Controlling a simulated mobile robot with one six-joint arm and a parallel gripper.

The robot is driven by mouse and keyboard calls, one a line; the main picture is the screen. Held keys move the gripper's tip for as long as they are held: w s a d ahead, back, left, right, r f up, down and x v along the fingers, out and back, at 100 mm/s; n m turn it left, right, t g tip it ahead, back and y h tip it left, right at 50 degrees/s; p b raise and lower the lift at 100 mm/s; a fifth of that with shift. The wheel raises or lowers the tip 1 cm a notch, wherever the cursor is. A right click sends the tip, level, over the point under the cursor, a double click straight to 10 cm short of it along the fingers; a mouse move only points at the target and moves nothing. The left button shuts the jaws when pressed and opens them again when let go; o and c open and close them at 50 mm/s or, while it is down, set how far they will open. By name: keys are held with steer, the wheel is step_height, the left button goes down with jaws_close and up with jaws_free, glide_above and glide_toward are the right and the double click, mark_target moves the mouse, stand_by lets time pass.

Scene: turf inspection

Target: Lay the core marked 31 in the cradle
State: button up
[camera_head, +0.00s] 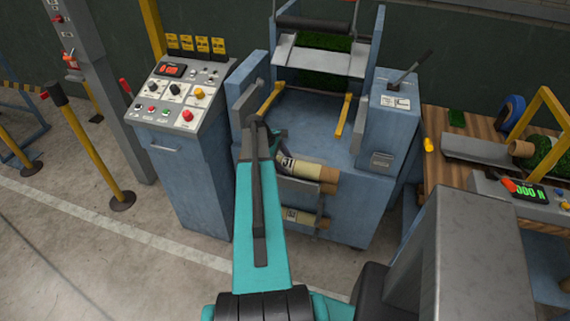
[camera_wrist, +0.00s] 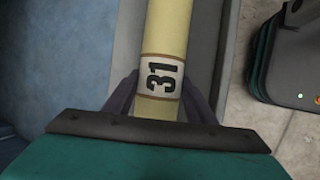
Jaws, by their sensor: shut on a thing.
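The core marked 31 (camera_head: 308,170) is a pale tan tube with a white number label. It lies level across a grey rack at the front of the blue machine (camera_head: 315,118). In the wrist view the core (camera_wrist: 168,30) runs up the picture over a grey channel. My gripper (camera_wrist: 160,100) is shut on it at its label, one dark finger on each side. In the head view my gripper (camera_head: 277,147) is at the core's left end, partly hidden by my arm. I cannot tell whether the core still touches the rack. Two yellow arms (camera_head: 343,116) inside the machine may be the cradle.
A second labelled core (camera_head: 303,217) lies on a lower rack. A control panel (camera_head: 178,92) stands left of the machine. A lever box (camera_head: 395,103) is on its right. A wooden bench (camera_head: 438,172) at right holds a grey trough (camera_head: 475,148).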

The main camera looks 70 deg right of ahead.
steer(key=o, duration=1.5)
steer(key=shift+c, duration=0.2)
steer(key=shift+a+f, duration=0.1)
steer(key=shift+a, duration=0.05)
steer(key=b+v, duration=0.4)
steer(key=v, duration=1)
